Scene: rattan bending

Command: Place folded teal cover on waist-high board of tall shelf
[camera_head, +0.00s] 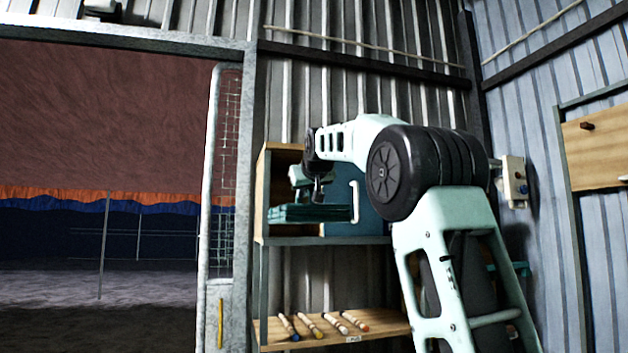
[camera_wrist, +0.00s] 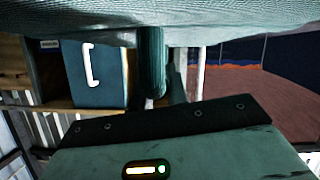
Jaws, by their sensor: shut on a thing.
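The folded teal cover (camera_head: 295,213) is a flat layered stack at the opening of the tall shelf (camera_head: 262,190), just above its waist-high board (camera_head: 290,240). A thin gap seems to show beneath the cover; I cannot tell whether any of it touches the board. My gripper (camera_head: 317,198) comes in from above and is shut on the cover; its fingertips are partly hidden. In the wrist view, which is upside down, the cover (camera_wrist: 190,22) spans the top of the picture.
A blue box (camera_head: 342,200) with a white handle stands on the same board, right beside the cover; it also shows in the wrist view (camera_wrist: 110,75). Several wooden-handled tools (camera_head: 322,325) lie on the lower board. A mesh gate (camera_head: 222,170) stands left of the shelf.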

